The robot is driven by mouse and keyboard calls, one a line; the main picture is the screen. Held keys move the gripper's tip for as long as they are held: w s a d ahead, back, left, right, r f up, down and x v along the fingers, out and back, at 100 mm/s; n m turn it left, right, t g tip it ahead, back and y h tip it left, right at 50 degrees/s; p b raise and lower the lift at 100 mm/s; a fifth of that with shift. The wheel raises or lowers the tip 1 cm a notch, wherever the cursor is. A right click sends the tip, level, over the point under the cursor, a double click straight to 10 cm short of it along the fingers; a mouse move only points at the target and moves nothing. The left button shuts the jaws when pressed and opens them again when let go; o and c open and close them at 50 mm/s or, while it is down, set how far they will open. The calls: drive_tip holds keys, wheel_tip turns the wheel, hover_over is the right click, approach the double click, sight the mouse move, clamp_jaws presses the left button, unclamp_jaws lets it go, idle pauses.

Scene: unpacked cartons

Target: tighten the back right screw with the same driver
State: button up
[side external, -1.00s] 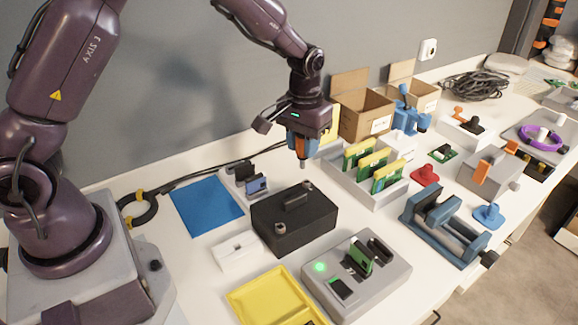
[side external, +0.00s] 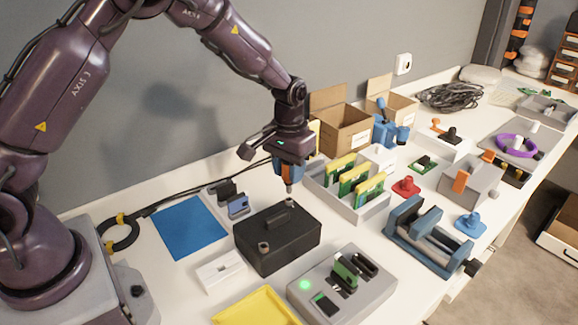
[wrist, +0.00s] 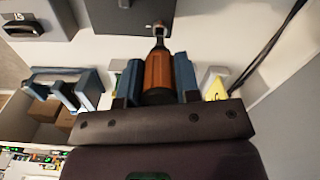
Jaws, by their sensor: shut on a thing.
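My gripper (side external: 288,168) is shut on an orange driver (wrist: 157,72), with a blue finger on each side of it. The driver points down, its tip at or just above the back right screw (side external: 291,203) of the black box (side external: 277,248). I cannot tell whether tip and screw touch. In the wrist view the tip lies against the dark box at the top edge. A second screw (side external: 263,246) sits at the box's front left corner. A handle stands on the lid between the two.
A grey tray of green and yellow cards (side external: 349,205) stands close to the right. A grey test unit (side external: 340,300) with a green light is in front. A white block (side external: 220,272), a blue mat (side external: 190,228) and a grey holder (side external: 232,203) are on the left.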

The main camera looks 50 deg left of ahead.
drive_tip(key=shift+f, duration=1.15)
drive_tip(key=m, duration=1.4)
drive_tip(key=shift+m, duration=0.3)
drive_tip(key=m, duration=0.5)
drive_tip(key=shift+n, duration=0.9)
